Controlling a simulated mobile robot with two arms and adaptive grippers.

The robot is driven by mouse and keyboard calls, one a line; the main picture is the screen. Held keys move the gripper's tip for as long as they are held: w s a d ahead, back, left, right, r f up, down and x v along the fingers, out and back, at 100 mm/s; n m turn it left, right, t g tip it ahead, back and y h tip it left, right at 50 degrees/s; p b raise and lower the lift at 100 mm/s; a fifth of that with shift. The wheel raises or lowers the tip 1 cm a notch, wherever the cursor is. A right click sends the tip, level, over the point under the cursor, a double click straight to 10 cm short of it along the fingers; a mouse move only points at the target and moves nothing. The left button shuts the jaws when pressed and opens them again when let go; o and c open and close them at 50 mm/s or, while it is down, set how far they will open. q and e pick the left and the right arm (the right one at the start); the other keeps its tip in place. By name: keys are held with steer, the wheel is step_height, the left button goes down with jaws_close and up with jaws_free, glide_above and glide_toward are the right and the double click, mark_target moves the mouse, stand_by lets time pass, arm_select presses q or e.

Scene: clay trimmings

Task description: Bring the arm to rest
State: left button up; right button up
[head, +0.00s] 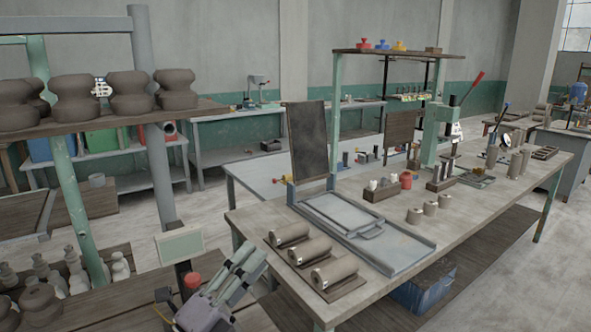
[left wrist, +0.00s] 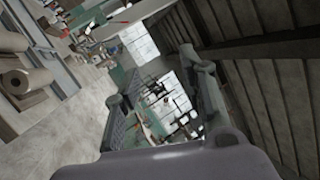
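My left gripper (head: 252,265) shows at the bottom of the head view, in front of the workbench's near left corner. Its two grey fingers point up and to the right. In the left wrist view the fingers of my left gripper (left wrist: 165,90) stand apart, with only distant room between them. It is open and holds nothing. My right gripper is in neither view.
The long workbench (head: 400,222) bears clay rolls (head: 335,273), a grey tray (head: 345,213) and a green press (head: 435,130). A shelf (head: 110,115) with brown clay pots stands at the left. A red knob (head: 193,280) is close to the left gripper.

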arm_select(q)
steer(key=a+f+n+t+y, duration=0.3)
steer(key=a+f+n+y, duration=0.4)
steer(key=n+y, duration=0.5)
steer(key=s+a+f+n+g+y, duration=0.2)
steer(key=s+a+f+n+g, duration=0.25)
steer(key=f, duration=0.25)
steer(key=s+a+f+n+g+y, duration=0.2)
steer(key=s+a+f+n+g, duration=0.1)
steer(key=f+n, duration=0.4)
steer(key=s+d+f+n+g+h, duration=0.1)
steer(key=s+f+g, duration=0.5)
steer(key=s, duration=0.4)
steer(key=s+d+f+n+g, duration=0.15)
steer(key=s+f+g, duration=0.25)
steer(key=s+f, duration=0.5)
step_height(320, 180, down, 24)
steer(key=s, duration=0.3)
steer(key=s+a+f+g, duration=0.1)
steer(key=s+a+f, duration=0.1)
steer(key=s+f, duration=0.6)
steer(key=s+a+f+g, duration=0.1)
steer(key=s+f, duration=0.7)
steer(key=shift+s+a, duration=0.2)
steer(key=shift+a, duration=0.15)
